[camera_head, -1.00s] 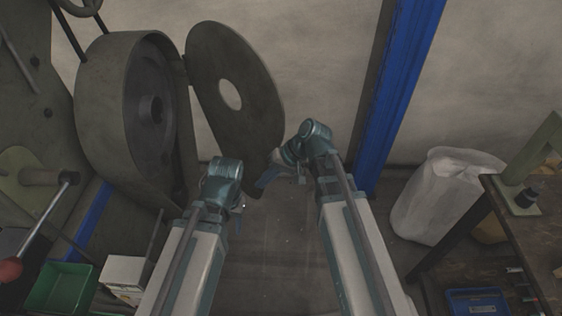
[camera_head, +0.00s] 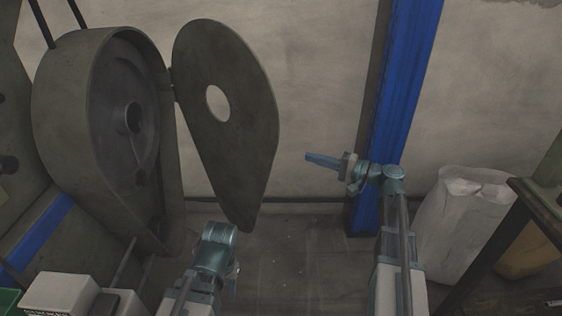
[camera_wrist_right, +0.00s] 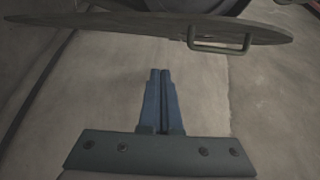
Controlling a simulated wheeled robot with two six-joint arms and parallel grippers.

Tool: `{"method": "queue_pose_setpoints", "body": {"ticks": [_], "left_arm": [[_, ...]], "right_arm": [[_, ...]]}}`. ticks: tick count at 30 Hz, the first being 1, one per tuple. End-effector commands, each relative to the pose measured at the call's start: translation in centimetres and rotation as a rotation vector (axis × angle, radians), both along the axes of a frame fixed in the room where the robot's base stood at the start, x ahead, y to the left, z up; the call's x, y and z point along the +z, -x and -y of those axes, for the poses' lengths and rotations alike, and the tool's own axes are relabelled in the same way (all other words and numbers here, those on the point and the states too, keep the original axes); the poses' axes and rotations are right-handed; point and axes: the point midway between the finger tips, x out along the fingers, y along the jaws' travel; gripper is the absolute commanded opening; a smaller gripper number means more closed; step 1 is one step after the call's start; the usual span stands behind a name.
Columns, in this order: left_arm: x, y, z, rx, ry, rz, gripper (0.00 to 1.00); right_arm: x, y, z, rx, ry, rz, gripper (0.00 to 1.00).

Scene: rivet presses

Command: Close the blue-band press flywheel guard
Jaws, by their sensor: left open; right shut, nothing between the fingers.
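The flywheel guard (camera_head: 235,150) is a dark grey-green teardrop plate with a round hole. It stands swung open, hinged at the right rim of the flywheel housing (camera_head: 75,130), whose flywheel (camera_head: 118,105) is exposed. A blue band (camera_head: 38,240) crosses the press at lower left. My right gripper (camera_head: 309,157) is shut and empty, to the right of the guard and apart from it. In the right wrist view its fingers (camera_wrist_right: 161,72) are together, below the guard's edge (camera_wrist_right: 110,26) and its bar handle (camera_wrist_right: 218,50). My left gripper (camera_head: 233,283) is open below the guard, its fingers mostly hidden.
A blue upright post (camera_head: 400,100) stands against the wall behind my right wrist. A white sack (camera_head: 460,225) and a dark bench (camera_head: 545,210) are at the right. A pale box (camera_head: 58,296) is at lower left. The floor between my arms is clear.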

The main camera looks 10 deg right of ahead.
Motion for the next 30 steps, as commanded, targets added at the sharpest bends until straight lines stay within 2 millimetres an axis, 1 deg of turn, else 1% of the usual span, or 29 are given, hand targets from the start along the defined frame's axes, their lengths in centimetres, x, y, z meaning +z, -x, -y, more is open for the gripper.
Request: {"method": "queue_pose_setpoints", "body": {"ticks": [5,12,17,21,25,30], "left_arm": [[0.1,0.0,0.0,0.0,0.0,0.0,0.5],[0.0,0.0,0.0,0.0,0.0,0.0,0.5],[0.0,0.0,0.0,0.0,0.0,0.0,0.5],[0.0,0.0,0.0,0.0,0.0,0.0,0.5],[0.0,0.0,0.0,0.0,0.0,0.0,0.5],[0.0,0.0,0.0,0.0,0.0,0.0,0.5]], "right_arm": [[0.0,-1.2,-1.6,0.004,0.002,-0.001,0.0],[0.0,-4.2,-5.6,0.006,0.002,-0.001,0.0],[0.0,-6.0,-8.1,0.006,0.002,-0.001,0.0],[0.0,-4.4,-9.7,0.003,0.002,-0.001,0.0],[0.0,-3.7,-10.6,0.003,0.002,-0.001,0.0],[0.0,-3.4,-11.1,0.002,0.002,-0.001,0.0]]}}
